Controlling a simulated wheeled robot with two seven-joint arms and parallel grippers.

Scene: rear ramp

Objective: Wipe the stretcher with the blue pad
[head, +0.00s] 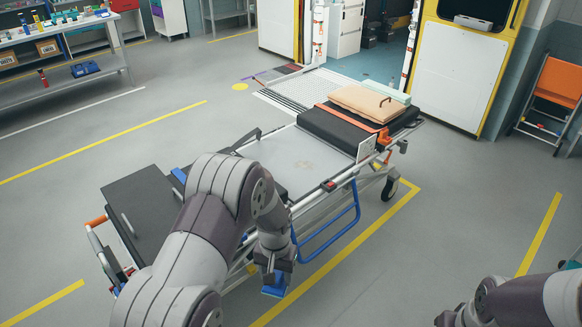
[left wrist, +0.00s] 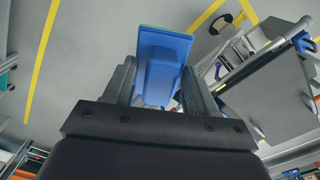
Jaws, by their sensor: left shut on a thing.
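The stretcher (head: 290,155) stands in the middle of the head view, with dark pads at both ends and a bare pale panel between. My left gripper (head: 274,270) hangs beside its near long side, low and apart from the top surface. It is shut on the blue pad (head: 275,287), which points down. In the left wrist view the blue pad (left wrist: 162,62) sits between the two fingers, and part of the stretcher (left wrist: 268,92) shows at the right. My right gripper (head: 447,317) is only partly in view at the bottom edge, and its fingers cannot be made out.
A blue side rail (head: 330,232) hangs on the near side. The ramp (head: 308,88) is behind. A workbench (head: 60,85) stands at the left.

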